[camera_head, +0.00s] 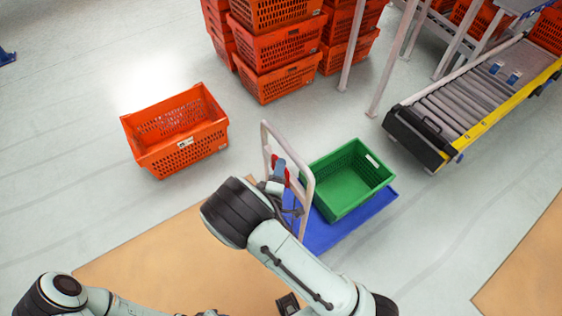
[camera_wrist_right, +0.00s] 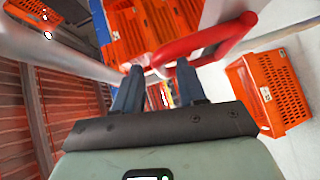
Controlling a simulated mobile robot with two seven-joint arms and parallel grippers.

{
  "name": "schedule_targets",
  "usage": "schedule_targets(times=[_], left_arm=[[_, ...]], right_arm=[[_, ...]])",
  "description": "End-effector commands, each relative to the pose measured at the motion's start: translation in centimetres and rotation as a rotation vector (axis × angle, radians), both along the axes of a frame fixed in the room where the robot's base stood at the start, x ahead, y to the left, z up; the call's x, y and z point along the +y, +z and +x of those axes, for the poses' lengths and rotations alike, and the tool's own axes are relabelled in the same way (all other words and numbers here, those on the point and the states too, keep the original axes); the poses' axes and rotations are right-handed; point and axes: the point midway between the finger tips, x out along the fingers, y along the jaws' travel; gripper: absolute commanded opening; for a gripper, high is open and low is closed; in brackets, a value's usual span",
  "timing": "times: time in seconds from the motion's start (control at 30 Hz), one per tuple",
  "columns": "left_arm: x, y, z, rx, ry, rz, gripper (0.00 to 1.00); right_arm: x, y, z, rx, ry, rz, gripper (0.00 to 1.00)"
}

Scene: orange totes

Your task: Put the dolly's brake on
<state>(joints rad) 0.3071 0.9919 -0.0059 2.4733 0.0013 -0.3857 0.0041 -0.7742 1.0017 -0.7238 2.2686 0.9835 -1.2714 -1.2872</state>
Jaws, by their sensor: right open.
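The dolly has a blue deck (camera_head: 330,233) and an upright pale handle frame (camera_head: 303,170). A green tote (camera_head: 350,180) stands on its deck. A red brake lever (camera_head: 287,176) shows at the frame, partly hidden by my right gripper (camera_head: 279,168). In the right wrist view, the red lever (camera_wrist_right: 222,42) crosses just beyond the open fingers of my right gripper (camera_wrist_right: 158,85). Whether the fingers touch it, I cannot tell. My left arm shows at the lower left of the head view, but its gripper is not visible.
A roller conveyor (camera_head: 465,105) with a yellow edge is at the right. Floor between dolly and conveyor is clear.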

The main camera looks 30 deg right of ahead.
Motion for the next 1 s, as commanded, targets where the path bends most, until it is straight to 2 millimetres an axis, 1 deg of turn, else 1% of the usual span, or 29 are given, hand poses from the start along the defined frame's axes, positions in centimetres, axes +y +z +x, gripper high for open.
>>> schedule_targets(times=[0.03,0.1,0.2,0.33,0.57,0.6,0.67,0.7,0.73,1.0], left_arm=[[0.0,0.1,0.1,-0.001,0.000,0.000,0.43],[0.0,0.2,0.2,-0.002,0.001,0.000,0.43],[0.0,0.3,0.2,-0.002,0.000,0.000,0.43],[0.0,0.4,0.2,-0.003,0.000,0.000,0.43],[0.0,0.4,0.2,-0.003,0.000,0.000,0.43],[0.0,0.4,0.2,-0.003,0.000,0.000,0.43],[0.0,0.4,0.2,-0.003,0.000,0.000,0.43],[0.0,0.4,0.2,-0.003,0.000,0.000,0.43],[0.0,0.4,0.2,-0.003,0.000,0.000,0.43],[0.0,0.3,0.2,-0.002,0.001,0.000,0.43]], right_arm=[[-0.6,0.0,0.6,-0.001,-0.001,-0.002,0.41],[-1.2,-0.2,1.4,-0.001,-0.001,-0.001,0.41],[-1.8,-0.3,2.1,-0.001,-0.001,-0.001,0.41],[-2.1,-0.4,2.5,0.000,0.001,-0.001,0.41],[-2.1,-0.4,2.6,0.000,0.001,-0.001,0.41],[-2.1,-0.4,2.5,0.001,0.001,0.000,0.37],[-2.1,-0.4,2.5,0.001,0.001,0.001,0.18],[-2.1,-0.4,2.5,0.000,0.001,0.000,0.05],[-2.1,-0.4,2.5,0.001,0.001,0.001,0.00],[-2.0,-0.5,2.5,-0.001,0.001,-0.008,0.00]])
